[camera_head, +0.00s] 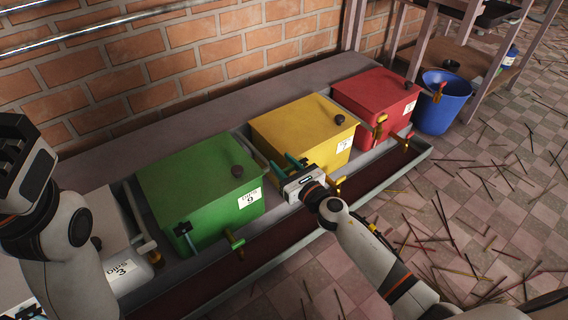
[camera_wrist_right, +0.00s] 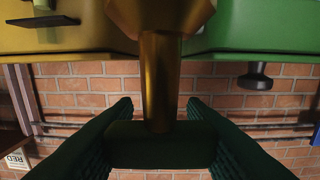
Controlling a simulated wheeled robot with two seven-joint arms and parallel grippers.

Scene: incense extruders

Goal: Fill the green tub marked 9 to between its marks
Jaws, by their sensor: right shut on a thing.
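The green tub (camera_head: 196,183) with a white label marked 9 (camera_head: 250,198) stands left of the middle in the head view, its lid on. Its side also shows in the right wrist view (camera_wrist_right: 252,28). A brass tap (camera_head: 235,240) is at its front right, and a dark lever (camera_head: 185,235) at its front left. My right gripper (camera_head: 284,166) is in front of the yellow tub's left end. In the wrist view it is shut on a dark green handle (camera_wrist_right: 160,150) with a brass stem (camera_wrist_right: 160,85). My left gripper (camera_head: 18,150) is raised at the far left; its jaws are unclear. The fill level is hidden.
The yellow tub (camera_head: 300,120) and red tub (camera_head: 372,92) stand to the right, each with brass fittings. A white container (camera_head: 125,270) marked 3 is at the left. A trough (camera_head: 275,228) runs along the front. A blue bucket (camera_head: 442,108) and scattered sticks lie to the right.

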